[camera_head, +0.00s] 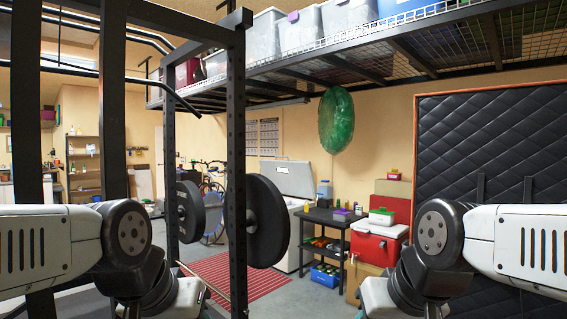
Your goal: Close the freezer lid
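The white chest freezer (293,238) stands against the back wall, beyond the squat rack. Its lid (288,178) is raised and leans back near the wall, so the freezer is open. A black weight plate hides the left part of the body, and a black shelf cart covers part of its right side. My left arm comes in at the lower left and my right arm at the lower right, both bent downward. Both are far from the freezer. The picture's bottom edge cuts off both arms, and I see no gripper fingers.
The squat rack's post (236,160) and weight plate (267,221) stand between me and the freezer. The black shelf cart (325,216) and a red cooler (379,243) are right of it. A red striped mat (232,277) lies on the floor. Some floor before the freezer is clear.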

